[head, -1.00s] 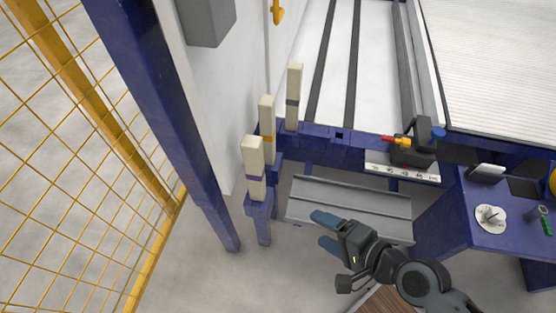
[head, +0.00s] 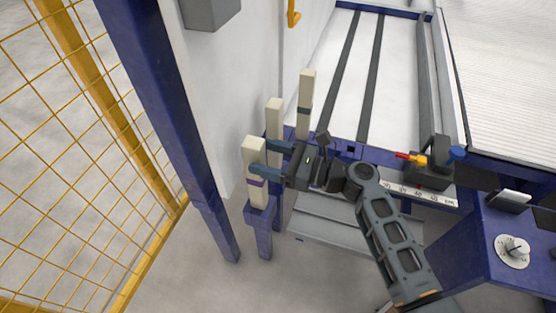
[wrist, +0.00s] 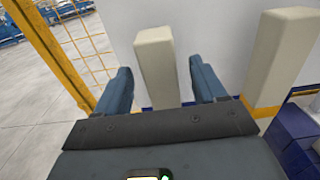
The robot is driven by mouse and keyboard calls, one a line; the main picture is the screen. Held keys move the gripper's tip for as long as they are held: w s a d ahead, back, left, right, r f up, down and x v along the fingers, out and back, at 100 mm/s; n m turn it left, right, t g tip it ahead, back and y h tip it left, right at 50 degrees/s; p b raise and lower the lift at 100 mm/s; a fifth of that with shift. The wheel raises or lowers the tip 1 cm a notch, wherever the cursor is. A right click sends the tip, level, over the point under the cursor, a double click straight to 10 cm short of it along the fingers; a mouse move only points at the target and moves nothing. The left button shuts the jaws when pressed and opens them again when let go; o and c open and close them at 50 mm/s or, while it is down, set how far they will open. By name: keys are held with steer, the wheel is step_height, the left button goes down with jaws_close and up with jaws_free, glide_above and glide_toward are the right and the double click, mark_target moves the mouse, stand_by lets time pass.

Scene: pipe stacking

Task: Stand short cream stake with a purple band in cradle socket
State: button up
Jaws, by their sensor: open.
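The short cream stake with a purple band (head: 256,193) stands upright in the top of a blue post (head: 260,214), nearest in a row of banded stakes. My gripper (head: 258,157) is open at the stake's upper part, above the purple band. One blue finger passes in front of it and the other behind. In the wrist view the stake (wrist: 158,65) shows between the two spread fingers (wrist: 162,85); its band and lower part are hidden by my gripper. I cannot tell whether a finger touches it. I cannot tell which part is the cradle socket.
Two more cream stakes stand close behind: a yellow-banded one (head: 274,116), also in the wrist view (wrist: 280,55), and a grey-banded one (head: 306,92). A white wall (head: 225,120) and blue upright (head: 165,110) are to the left. A blue bench with a dial (head: 513,251) is at right.

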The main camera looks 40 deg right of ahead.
mark_target(229, 120)
steer(key=shift+x, duration=2.6)
steer(key=shift+c, duration=0.2)
steer(key=c, duration=1.2)
step_height(229, 120, up, 9)
steer(key=p, duration=0.8)
steer(key=shift+f, duration=0.1)
steer(key=shift+c, duration=0.3)
